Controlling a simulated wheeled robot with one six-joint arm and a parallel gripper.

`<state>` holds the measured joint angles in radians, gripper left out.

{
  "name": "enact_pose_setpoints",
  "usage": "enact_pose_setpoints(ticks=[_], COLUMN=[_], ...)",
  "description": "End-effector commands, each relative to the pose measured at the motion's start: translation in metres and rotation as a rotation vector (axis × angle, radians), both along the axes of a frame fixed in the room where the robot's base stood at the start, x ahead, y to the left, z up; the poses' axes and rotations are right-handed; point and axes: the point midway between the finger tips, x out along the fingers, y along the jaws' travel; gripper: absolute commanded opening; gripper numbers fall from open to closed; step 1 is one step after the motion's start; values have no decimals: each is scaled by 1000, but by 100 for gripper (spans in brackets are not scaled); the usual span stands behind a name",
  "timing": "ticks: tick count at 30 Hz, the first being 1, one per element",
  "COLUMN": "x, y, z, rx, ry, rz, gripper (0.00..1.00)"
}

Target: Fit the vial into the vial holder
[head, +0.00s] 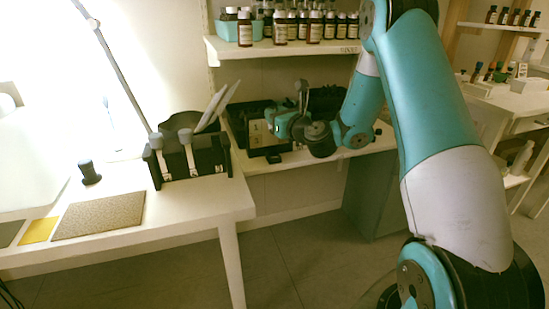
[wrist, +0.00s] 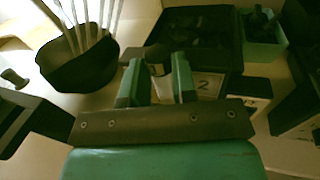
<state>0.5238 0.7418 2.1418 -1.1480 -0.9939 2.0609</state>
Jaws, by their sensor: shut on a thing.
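My gripper (head: 301,104) is held over the small shelf at the back, beside the dark box there. In the wrist view my gripper (wrist: 157,82) has its two green fingers on either side of a vial (wrist: 156,58) with a dark cap; it is shut on it. The vial's grey top (head: 301,87) rises above the fingers in the head view, roughly upright. The dark box (wrist: 205,22) lies just past the fingertips, with a pale label marked 2 (wrist: 207,86) near the vial. Which dark piece is the vial holder I cannot tell; the vial's lower end is hidden.
A black rack (head: 205,160) with white-bodied bottles stands on the left table. A dark bowl with pale sticks (wrist: 78,70) is left of the gripper. A shelf (head: 285,50) of brown bottles hangs above.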

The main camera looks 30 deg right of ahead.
Motion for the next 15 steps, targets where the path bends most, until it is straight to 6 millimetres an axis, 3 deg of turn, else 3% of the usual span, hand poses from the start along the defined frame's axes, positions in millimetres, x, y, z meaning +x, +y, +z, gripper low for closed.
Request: enact_pose_setpoints(ticks=[1, 3, 11, 15], x=[0, 0, 1, 1], y=[0, 0, 2, 3], z=[-23, -36, -56, -77], rx=[3, 2, 0, 1], ry=[2, 1, 0, 1], rz=[-1, -1, 2, 3], gripper=[0, 0, 0, 0])
